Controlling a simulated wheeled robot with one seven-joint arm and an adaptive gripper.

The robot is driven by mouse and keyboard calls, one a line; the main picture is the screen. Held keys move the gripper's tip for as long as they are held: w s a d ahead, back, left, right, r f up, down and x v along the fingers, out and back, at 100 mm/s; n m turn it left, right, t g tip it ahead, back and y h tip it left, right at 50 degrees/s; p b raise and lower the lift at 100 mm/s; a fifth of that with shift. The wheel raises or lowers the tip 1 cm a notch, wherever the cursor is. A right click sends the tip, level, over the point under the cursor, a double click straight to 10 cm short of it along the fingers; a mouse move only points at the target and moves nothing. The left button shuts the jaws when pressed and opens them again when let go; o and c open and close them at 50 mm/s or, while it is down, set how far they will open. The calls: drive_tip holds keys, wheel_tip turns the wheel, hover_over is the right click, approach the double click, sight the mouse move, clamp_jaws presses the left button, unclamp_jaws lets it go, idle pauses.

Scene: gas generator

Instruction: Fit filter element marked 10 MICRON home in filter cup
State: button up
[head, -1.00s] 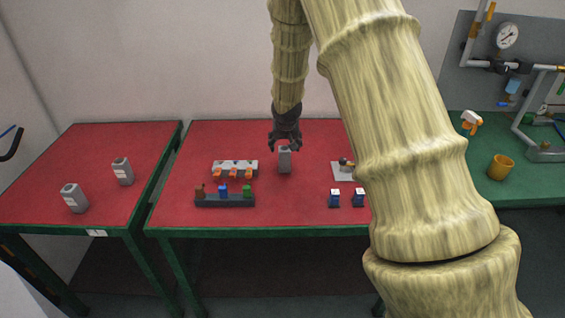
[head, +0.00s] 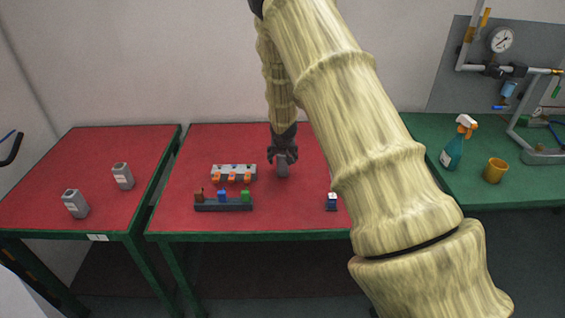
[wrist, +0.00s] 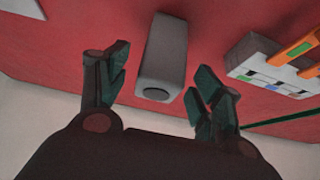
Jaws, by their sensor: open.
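A grey, block-like element (head: 283,170) stands on the middle red table, partly hidden by my gripper (head: 283,156). In the wrist view, the element (wrist: 164,58) shows a dark round hole in its near end; no marking is readable. My gripper (wrist: 160,78) is open, with a finger on either side of the element and visible gaps. Two similar grey elements with pale labels stand on the left table, a front one (head: 75,204) and a back one (head: 123,176). Their text is too small to read. A yellow cup (head: 494,171) stands on the right green table; I cannot tell if it is the filter cup.
A grey rack with orange parts (head: 233,173) and a dark rack with coloured pieces (head: 224,204) stand left of my gripper. A small blue-and-white item (head: 332,202) is at right. A spray bottle (head: 453,151) stands near the cup. My arm hides the middle table's right side.

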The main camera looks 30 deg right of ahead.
drive_tip(key=shift+x, duration=1.25)
drive_tip(key=c, duration=1.3)
drive_tip(key=shift+o, duration=0.2)
drive_tip(key=shift+r, duration=0.1)
